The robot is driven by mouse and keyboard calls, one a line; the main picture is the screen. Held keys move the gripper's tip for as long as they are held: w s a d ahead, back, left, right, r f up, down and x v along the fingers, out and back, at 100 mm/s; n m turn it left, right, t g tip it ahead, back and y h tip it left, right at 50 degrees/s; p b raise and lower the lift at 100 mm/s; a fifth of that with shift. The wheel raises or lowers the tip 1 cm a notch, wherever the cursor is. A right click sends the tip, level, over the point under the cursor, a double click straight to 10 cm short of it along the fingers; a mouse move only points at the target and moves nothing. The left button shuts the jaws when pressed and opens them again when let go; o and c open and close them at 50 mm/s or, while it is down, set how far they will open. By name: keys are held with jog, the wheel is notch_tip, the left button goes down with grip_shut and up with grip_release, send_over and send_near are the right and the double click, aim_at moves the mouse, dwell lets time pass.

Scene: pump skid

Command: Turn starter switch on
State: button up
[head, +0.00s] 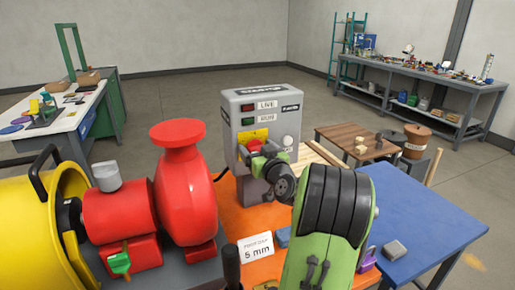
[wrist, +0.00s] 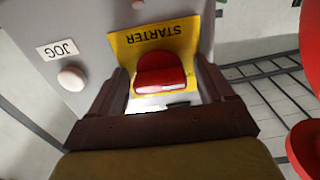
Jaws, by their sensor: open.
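The grey starter box (head: 265,104) stands upright on the orange bench behind my gripper. Its yellow STARTER plate (head: 252,134) shows in the head view, with the switch largely hidden by my gripper (head: 264,157). In the wrist view the red starter switch (wrist: 162,70) sits on the yellow plate (wrist: 182,35), whose lettering appears upside down. My gripper is open in the wrist view, with one dark finger (wrist: 108,95) left of the switch and the other (wrist: 220,90) right of it. Whether either finger touches the switch cannot be told.
A white JOG button (wrist: 71,79) is beside the plate. LIVE (head: 248,107) and RUN (head: 247,121) lamps sit above it. A red pump (head: 185,190) and yellow guard (head: 35,225) stand left. A blue table (head: 425,210) is right.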

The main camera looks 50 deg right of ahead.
jog(key=c, duration=1)
jog(key=shift+c, duration=0.2)
jog(key=shift+m, duration=0.3)
jog(key=m, duration=0.3)
jog(key=shift+m+b, duration=0.3)
jog(key=shift+b, duration=0.05)
jog(key=m, duration=0.4)
jog(key=shift+r+m, duration=0.15)
jog(key=shift+m, duration=0.15)
jog(key=m+p, duration=0.1)
jog(key=m, duration=0.4)
jog(key=shift+s+p, duration=0.1)
jog(key=shift+p, duration=0.3)
jog(key=shift+d+m+p, duration=0.1)
jog(key=shift+m+p, duration=0.65)
jog(key=shift+m, duration=1.25)
